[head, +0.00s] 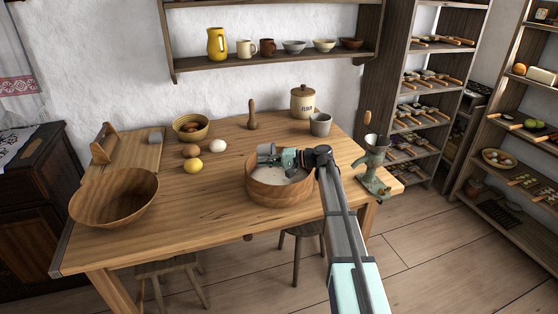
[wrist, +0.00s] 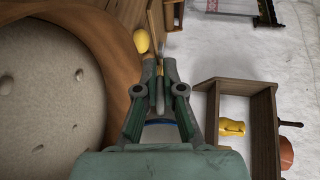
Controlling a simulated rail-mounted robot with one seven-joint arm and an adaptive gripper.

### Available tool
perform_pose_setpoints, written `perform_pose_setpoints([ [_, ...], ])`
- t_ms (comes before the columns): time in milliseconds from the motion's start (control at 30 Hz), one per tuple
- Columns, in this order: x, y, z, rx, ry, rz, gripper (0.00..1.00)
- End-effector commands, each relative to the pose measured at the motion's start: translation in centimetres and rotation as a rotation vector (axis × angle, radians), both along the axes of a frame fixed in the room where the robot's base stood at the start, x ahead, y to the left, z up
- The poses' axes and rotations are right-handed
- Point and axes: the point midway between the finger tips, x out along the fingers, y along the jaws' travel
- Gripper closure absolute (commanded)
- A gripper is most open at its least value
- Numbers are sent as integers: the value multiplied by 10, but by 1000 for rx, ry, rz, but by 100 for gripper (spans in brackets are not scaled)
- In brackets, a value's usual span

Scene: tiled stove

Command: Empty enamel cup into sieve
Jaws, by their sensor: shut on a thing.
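The wooden sieve (head: 281,196) stands near the front of the table, with pale, flour-like stuff inside. In the wrist view its broad rim (wrist: 117,70) curves along the left around a pale, speckled surface. My gripper (head: 288,157) is over the sieve, shut on the enamel cup (head: 266,153). The cup looks greyish in the head view and seems tipped on its side above the sieve's far left part. In the wrist view a whitish patch with a blue edge (wrist: 160,122) shows between the fingers. The cup's inside is hidden.
A grey cup (head: 320,125) and flour jar (head: 303,102) stand behind. A grinder (head: 373,166) is at the right edge.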

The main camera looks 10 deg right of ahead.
Motion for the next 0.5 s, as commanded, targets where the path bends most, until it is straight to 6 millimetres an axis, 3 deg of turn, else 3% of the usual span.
perform_pose_setpoints([
  [167,7,19,2,-133,45,1,100],
  [500,9,22,-8,-383,134,-2,100],
])
